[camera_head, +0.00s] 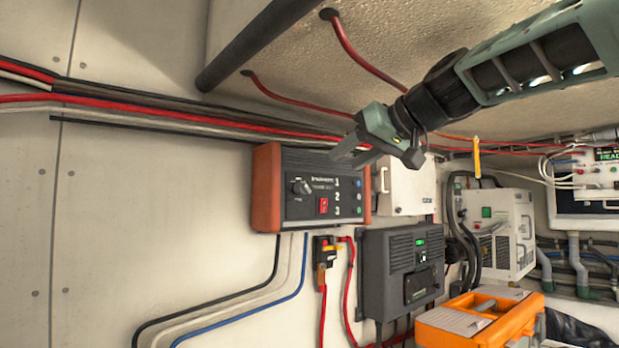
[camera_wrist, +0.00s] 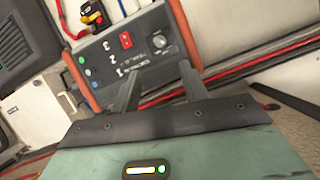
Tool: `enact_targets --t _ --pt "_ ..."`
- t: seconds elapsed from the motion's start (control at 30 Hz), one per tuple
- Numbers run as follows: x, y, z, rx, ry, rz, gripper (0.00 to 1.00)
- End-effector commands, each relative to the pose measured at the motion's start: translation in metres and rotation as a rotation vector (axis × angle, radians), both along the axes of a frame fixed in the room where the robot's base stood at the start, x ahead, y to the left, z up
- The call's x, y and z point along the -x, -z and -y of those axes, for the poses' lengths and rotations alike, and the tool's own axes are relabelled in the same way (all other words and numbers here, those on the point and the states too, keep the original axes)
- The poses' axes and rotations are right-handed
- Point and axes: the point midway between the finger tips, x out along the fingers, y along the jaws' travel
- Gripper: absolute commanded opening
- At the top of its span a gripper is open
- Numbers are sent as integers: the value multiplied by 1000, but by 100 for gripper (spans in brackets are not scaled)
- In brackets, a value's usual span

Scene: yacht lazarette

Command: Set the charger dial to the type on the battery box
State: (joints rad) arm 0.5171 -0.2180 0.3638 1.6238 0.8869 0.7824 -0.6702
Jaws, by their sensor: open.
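The charger (camera_head: 310,218) is a dark panel with orange-red end caps on the wall. It shows upside down in the wrist view (camera_wrist: 138,62). Its round black dial (camera_head: 301,187) is at the left of the panel, and also shows in the wrist view (camera_wrist: 160,43); its pointer setting is too small to read. Beside it are a red switch (camera_head: 323,205) and the numbers 1, 2 and 3 with small coloured lights. My gripper (camera_head: 374,157) is open and empty, in front of the charger's upper right, apart from the dial. I cannot tell which box is the battery box.
An orange box (camera_head: 452,328) with a grey top is at the lower right. A dark grey unit (camera_head: 380,262), a white box (camera_head: 404,186) and a white machine (camera_head: 500,225) stand right of the charger. Red and black cables run above it. The left wall is mostly bare.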

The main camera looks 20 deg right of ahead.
Motion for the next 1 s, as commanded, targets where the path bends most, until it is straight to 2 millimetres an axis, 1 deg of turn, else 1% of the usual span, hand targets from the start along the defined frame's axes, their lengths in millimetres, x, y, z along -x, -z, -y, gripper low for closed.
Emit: enact_targets --t 0.03,0.1,0.3,0.5,0.6,0.7,1.0 --pt "-10 1 -4 -3 -1 -6 44" --pt "-22 6 -10 -4 -1 -6 44" --pt "-58 22 -27 -3 -2 -7 44" --pt "-87 35 -41 -2 -3 -6 44" --pt "-97 41 -45 -1 -2 -4 44" --pt "-103 44 -48 -1 -1 -3 44" --pt "-106 48 -50 -1 0 0 44"
